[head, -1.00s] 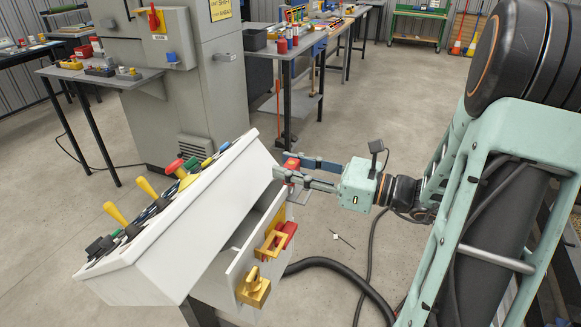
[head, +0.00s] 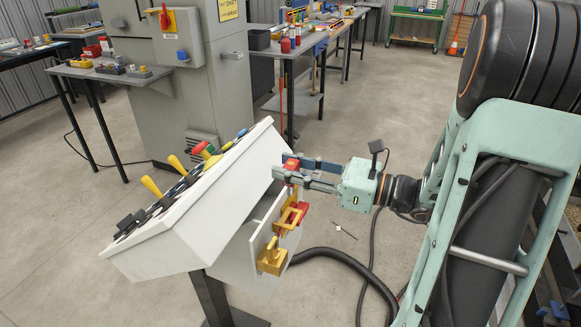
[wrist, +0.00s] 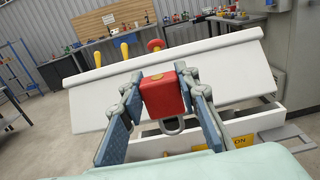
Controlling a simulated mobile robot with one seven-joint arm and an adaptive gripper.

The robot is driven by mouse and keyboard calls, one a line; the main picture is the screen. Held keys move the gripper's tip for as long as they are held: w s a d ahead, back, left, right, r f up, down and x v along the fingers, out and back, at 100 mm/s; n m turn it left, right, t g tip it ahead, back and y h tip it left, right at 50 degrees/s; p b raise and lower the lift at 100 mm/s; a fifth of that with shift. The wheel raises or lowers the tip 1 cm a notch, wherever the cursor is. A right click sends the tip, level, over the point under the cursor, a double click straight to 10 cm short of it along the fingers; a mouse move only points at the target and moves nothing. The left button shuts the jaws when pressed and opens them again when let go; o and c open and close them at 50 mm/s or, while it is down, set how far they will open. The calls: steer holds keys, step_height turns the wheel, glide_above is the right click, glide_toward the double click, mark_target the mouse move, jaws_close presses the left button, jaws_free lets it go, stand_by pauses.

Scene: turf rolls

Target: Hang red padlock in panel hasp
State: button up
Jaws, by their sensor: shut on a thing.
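My gripper (head: 291,168) is shut on the red padlock (wrist: 162,95). In the wrist view the padlock sits between the two fingers, its grey shackle (wrist: 174,125) below the body. The padlock also shows in the head view (head: 291,163), partly hidden by the fingers. The white console (head: 215,190) stands left of my gripper. I cannot tell which is the hasp. The held padlock is above and apart from both.
The console's sloping top carries yellow levers (head: 151,186) and several knobs. A grey cabinet (head: 190,100) stands behind it. A black hose (head: 345,265) runs along the floor below my arm.

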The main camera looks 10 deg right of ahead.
mark_target(292, 189)
stand_by(0.4)
steer(key=shift+f+b, duration=1.7)
steer(key=shift+f, duration=1.2)
steer(key=shift+p, duration=0.6)
steer(key=shift+f+b, duration=1.75)
steer(key=shift+f, duration=0.8)
steer(key=o, duration=1.3)
steer(key=shift+d, duration=0.1)
steer(key=v, duration=1.2)
